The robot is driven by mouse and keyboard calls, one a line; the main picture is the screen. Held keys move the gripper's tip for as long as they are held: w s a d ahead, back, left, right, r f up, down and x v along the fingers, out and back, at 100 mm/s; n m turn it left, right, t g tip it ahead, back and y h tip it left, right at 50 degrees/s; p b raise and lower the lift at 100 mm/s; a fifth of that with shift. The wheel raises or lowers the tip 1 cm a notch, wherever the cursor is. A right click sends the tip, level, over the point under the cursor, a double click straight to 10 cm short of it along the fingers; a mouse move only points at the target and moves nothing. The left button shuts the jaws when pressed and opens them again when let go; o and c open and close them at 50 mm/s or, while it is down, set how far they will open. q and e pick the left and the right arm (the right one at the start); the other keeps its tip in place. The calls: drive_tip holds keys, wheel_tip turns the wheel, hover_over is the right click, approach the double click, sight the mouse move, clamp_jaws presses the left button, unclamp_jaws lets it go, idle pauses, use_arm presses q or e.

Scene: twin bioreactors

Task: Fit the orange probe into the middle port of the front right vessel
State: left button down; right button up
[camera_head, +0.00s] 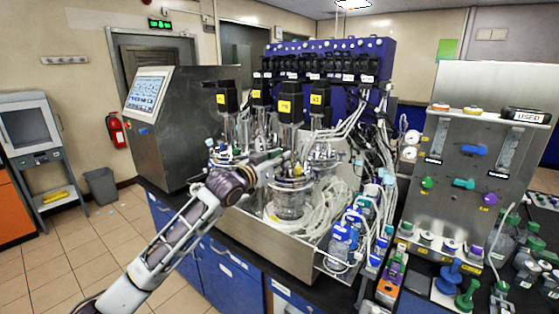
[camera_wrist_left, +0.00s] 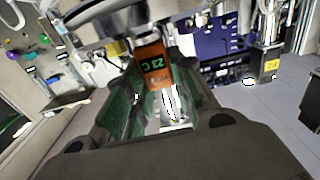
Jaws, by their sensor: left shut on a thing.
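The orange probe (camera_wrist_left: 152,62) shows in the left wrist view, with a dark display and green characters on its orange head. A shiny metal part (camera_wrist_left: 172,103) shows below the head, between the fingers. My left gripper (camera_wrist_left: 158,88) is shut on the probe, with green-lined fingers on both sides. In the head view my left arm reaches from the lower left, and its gripper (camera_head: 283,156) is at the top of the front right vessel (camera_head: 289,204). The vessel is glass with a metal head plate. The middle port and the probe's tip cannot be made out. My right gripper is not in view.
Black motors with yellow labels (camera_head: 290,107) stand above the crowded vessels. A metal tray wall (camera_head: 262,240) runs in front, with clear tubing (camera_head: 325,205) to the right. A steel control cabinet (camera_head: 185,125) stands left and bottles (camera_head: 345,237) stand right.

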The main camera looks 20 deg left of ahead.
use_arm(q)
drive_tip(key=shift+f, duration=0.2)
idle(0.6)
drive_tip(key=c, duration=1.1)
unclamp_jaws()
drive_tip(key=shift+s+a, duration=0.1)
drive_tip(key=shift+s, duration=0.05)
drive_tip(key=shift+v, duration=5.85)
drive_tip(key=shift+r, duration=0.1)
